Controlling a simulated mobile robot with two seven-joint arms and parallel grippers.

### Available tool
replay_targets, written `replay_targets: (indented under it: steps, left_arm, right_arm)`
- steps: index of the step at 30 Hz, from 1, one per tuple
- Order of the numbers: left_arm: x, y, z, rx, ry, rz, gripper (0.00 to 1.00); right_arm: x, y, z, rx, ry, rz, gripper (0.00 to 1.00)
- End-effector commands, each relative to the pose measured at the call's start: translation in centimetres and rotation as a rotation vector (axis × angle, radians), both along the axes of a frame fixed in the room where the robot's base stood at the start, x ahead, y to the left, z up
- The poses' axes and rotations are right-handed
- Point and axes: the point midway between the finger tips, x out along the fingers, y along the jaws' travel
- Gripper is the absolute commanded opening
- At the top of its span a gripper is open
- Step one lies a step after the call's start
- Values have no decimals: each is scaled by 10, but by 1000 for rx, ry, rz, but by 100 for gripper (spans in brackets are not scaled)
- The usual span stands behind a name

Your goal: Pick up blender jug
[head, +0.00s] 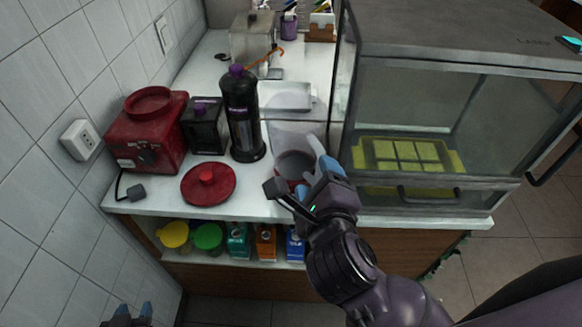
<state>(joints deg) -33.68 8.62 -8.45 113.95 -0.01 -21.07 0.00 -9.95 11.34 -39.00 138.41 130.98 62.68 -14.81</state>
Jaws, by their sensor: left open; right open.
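The blender jug (291,147) looks like the clear, see-through container with a dark reddish lower part, on the white counter left of the glass case. My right gripper (314,176) is open at the jug's near right side and covers part of its lower end. I cannot tell whether its blue fingertips touch the jug. My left gripper (133,312) is open and empty at the bottom left edge, low and far from the jug; only its tips show.
A red blender base (148,132), a red lid (208,185), a black box-shaped container (204,127) and a tall black bottle (242,115) stand left of the jug. The glass case (440,110) blocks the right. A white tray (287,96) lies behind. Cartons and tubs fill the shelf below.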

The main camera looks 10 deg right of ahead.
Motion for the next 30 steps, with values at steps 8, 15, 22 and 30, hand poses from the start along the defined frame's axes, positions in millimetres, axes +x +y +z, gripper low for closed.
replay_targets:
  steps: [8,15,22,30]
  left_arm:
    - [-10,-4,-4,-13,19,10,43]
    - [-10,-3,-4,-12,19,10,43]
    - [-7,-3,-1,-9,12,7,43]
    - [-4,-3,2,-7,6,5,43]
  right_arm:
    - [25,-7,-8,-21,17,-16,65]
    - [50,-10,-14,-19,18,-15,65]
    - [66,-14,-18,-20,15,-16,65]
    - [98,-19,-28,-20,17,-14,65]
